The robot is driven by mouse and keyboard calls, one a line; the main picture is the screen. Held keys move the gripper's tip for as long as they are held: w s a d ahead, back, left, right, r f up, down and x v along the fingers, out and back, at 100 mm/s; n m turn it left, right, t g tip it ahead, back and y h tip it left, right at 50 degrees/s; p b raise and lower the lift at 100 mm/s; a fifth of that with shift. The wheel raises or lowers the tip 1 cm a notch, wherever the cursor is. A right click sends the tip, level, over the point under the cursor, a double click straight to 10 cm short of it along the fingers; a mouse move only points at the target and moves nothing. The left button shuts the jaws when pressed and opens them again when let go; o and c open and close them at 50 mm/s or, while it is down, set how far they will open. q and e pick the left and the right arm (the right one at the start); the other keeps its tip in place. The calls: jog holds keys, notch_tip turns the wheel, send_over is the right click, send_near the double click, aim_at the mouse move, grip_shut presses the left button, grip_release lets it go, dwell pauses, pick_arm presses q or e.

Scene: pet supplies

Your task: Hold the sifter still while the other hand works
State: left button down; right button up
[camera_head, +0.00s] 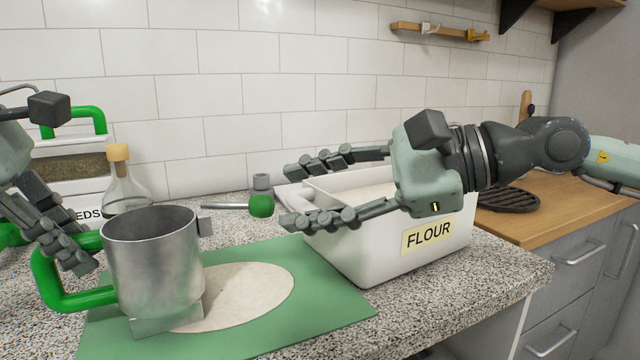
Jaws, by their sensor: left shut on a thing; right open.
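The sifter (154,262) is a grey metal cup with a green handle (50,285) on its left. It stands upright over a pale round patch (250,290) on a green mat (325,308). My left gripper (80,255) is at the left and is shut on the sifter's green handle; its fingers partly hide the handle. A thin metal rod with a green knob (261,206) shows right of the sifter's rim. My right gripper (288,197) is open and empty, its fingers pointing left, just right of the green knob and apart from it.
A white bin labelled FLOUR (380,260) stands beneath my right gripper. A corked glass flask (124,185) and a seed container (75,170) are behind the sifter. A black grate (508,196) lies on the wooden counter at right. The mat's front right is clear.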

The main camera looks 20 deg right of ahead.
jog(key=shift+v, duration=1.95)
jog(key=shift+r, duration=0.1)
pick_arm(q)
jog(key=c, duration=1.3)
grip_release()
jog(key=v, duration=1.2)
